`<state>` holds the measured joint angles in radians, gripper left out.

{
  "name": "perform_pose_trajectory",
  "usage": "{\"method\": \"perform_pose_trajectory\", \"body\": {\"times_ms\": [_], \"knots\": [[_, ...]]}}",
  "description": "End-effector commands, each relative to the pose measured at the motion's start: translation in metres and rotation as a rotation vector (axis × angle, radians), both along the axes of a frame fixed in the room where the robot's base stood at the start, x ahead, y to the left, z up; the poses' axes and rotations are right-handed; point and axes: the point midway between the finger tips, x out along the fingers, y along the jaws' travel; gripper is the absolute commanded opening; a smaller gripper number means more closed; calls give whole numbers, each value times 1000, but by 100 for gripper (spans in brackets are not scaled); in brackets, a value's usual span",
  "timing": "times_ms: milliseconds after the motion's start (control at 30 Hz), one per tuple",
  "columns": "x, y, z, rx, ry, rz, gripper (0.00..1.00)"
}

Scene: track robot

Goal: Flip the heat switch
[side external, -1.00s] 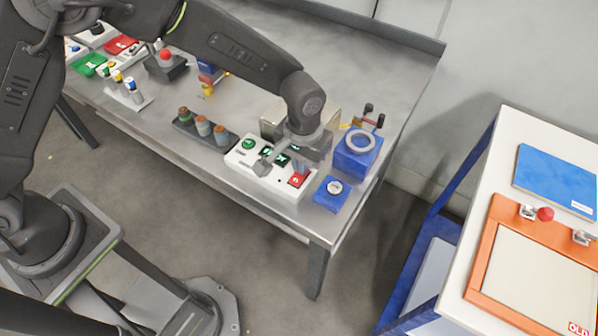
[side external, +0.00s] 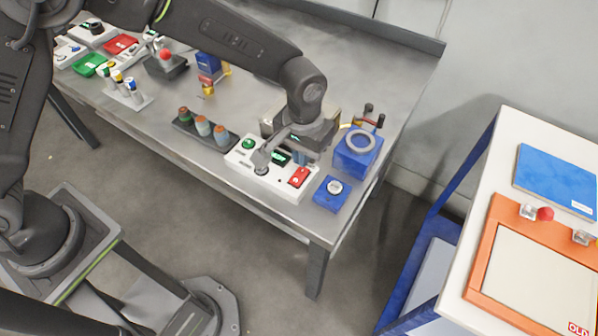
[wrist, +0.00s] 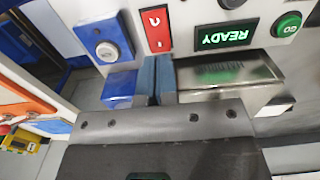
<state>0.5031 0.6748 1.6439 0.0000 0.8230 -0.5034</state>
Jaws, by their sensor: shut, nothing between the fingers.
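A red switch (side external: 299,177) sits at the right end of a white control panel (side external: 241,172) near the front edge of the bench. In the wrist view the red switch (wrist: 156,28) has a white symbol on it. No label reading "heat" is legible. The panel also has a round green button (side external: 248,144) and a dark display, which reads READY in the wrist view (wrist: 226,36). My gripper (wrist: 155,65) is shut and empty. Its blue fingertips lie close below the red switch in the wrist view; contact cannot be told.
A metal box (wrist: 228,75) stands close behind the panel. A blue box with a grey ring (side external: 356,157) and a blue button box (side external: 332,194) stand to the right. A dark rack (side external: 185,126) with several cylinders is on the left.

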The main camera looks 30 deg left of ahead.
Motion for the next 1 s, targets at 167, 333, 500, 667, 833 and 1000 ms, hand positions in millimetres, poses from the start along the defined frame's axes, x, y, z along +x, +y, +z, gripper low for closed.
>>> {"method": "perform_pose_trajectory", "body": {"times_ms": [167, 333, 500, 667, 833, 1000], "knots": [[0, 0, 15, -1, -2, 0, 0], [0, 0, 27, -1, -2, 0, 0], [0, 0, 36, -1, -1, 0, 0], [0, 0, 38, 0, 0, 0, 0], [0, 0, 38, 0, 0, 0, 0], [0, 2, 40, -2, -3, 1, 0]]}}
